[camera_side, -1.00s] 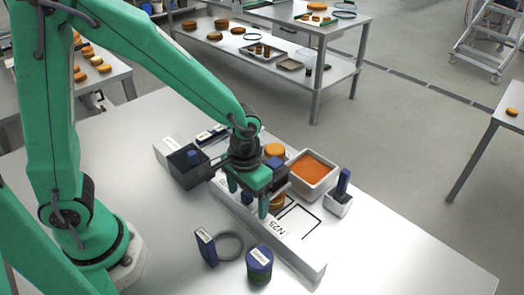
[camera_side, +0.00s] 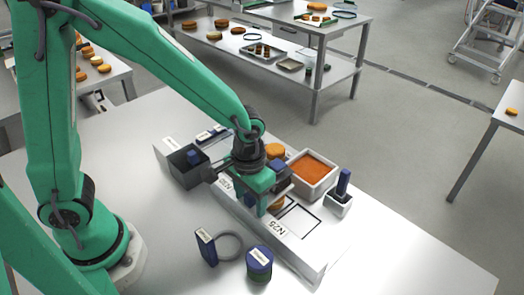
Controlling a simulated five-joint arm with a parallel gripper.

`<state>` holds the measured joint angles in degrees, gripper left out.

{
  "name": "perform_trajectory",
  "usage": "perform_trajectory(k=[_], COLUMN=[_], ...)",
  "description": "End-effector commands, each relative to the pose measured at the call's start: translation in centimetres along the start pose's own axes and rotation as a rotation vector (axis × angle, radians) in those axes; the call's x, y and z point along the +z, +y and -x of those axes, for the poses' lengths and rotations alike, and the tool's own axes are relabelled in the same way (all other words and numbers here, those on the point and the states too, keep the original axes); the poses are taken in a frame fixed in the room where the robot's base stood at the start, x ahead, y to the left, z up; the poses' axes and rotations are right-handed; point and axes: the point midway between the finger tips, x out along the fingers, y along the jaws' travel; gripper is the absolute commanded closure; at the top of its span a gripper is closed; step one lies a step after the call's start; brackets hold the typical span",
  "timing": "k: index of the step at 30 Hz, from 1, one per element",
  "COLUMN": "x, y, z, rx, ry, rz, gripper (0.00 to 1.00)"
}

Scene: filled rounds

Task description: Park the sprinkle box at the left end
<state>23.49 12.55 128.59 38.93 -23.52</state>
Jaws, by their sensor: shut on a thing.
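A white open box filled with orange grains (camera_side: 314,170), which looks like the sprinkle box, stands at the far edge of a long white labelled board (camera_side: 307,257). My gripper (camera_side: 264,206) is low over the middle of the board, left of that box. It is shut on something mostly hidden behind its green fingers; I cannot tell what. An orange round (camera_side: 277,204) shows just beside the fingers, and another orange round (camera_side: 275,150) shows behind the gripper. A black-outlined square (camera_side: 302,222) is bare on the board's right part.
A dark grey open box (camera_side: 184,177) stands left of the board. The table's right side is clear.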

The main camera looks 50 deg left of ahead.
Motion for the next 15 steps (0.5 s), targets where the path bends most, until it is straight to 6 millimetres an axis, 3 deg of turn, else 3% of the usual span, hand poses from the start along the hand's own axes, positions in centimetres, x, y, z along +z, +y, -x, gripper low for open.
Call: perform_trajectory(k=[15], x=[-0.1], y=[2.7], z=[0.1], rx=[0.002], ry=[0.004], rz=[-0.003], gripper=[0.58])
